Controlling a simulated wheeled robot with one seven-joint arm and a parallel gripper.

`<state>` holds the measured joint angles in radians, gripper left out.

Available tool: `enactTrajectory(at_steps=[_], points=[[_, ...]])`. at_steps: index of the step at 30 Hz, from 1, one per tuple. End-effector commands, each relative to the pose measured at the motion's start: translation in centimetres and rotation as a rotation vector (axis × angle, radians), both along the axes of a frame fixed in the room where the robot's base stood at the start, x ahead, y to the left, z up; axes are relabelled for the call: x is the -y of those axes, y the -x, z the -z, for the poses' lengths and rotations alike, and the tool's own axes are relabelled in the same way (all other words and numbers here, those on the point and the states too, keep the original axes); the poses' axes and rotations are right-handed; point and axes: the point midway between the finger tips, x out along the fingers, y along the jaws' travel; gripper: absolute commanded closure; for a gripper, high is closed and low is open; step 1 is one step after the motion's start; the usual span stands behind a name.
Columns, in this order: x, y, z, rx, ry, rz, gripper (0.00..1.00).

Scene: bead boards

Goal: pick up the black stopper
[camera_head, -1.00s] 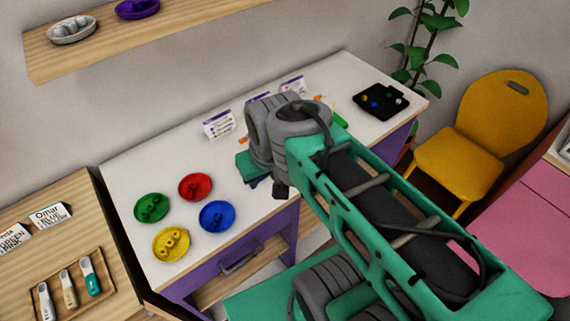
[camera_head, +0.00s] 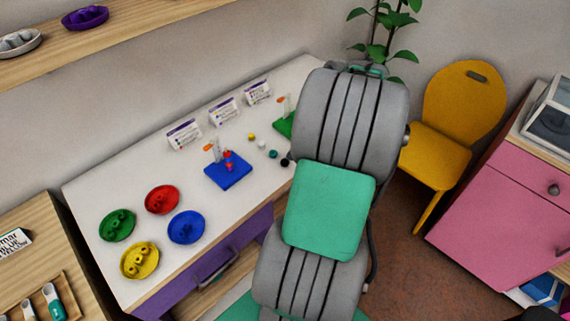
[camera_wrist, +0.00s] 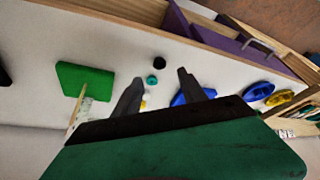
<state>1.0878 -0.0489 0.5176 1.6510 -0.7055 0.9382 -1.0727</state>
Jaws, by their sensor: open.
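The black stopper (camera_head: 285,162) is a small dark round piece near the front edge of the white table, beside my arm in the head view. In the wrist view the black stopper (camera_wrist: 159,63) shows beyond my fingertips, roughly in line with the gap between them. My gripper (camera_wrist: 160,76) is open, with nothing held between its two grey fingers. It is apart from the stopper. In the head view my arm hides the gripper.
A teal bead (camera_head: 273,153), a white bead (camera_head: 262,144) and a yellow bead (camera_head: 251,136) lie in a row beside the stopper. A blue board (camera_head: 228,184) with red pieces and a green board (camera_head: 283,125) flank them. Several coloured dishes stand at left.

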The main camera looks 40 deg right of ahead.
Motion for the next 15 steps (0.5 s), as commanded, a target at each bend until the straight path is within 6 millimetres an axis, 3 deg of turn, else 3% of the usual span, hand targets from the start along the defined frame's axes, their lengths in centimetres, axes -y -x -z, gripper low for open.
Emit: enactTrajectory(at_steps=[10, 15], points=[[-1.1, -1.6, 5.2, -0.004, -0.002, -0.001, 0.51], [-1.3, -2.0, 6.4, -0.003, 0.002, 0.000, 0.51]])
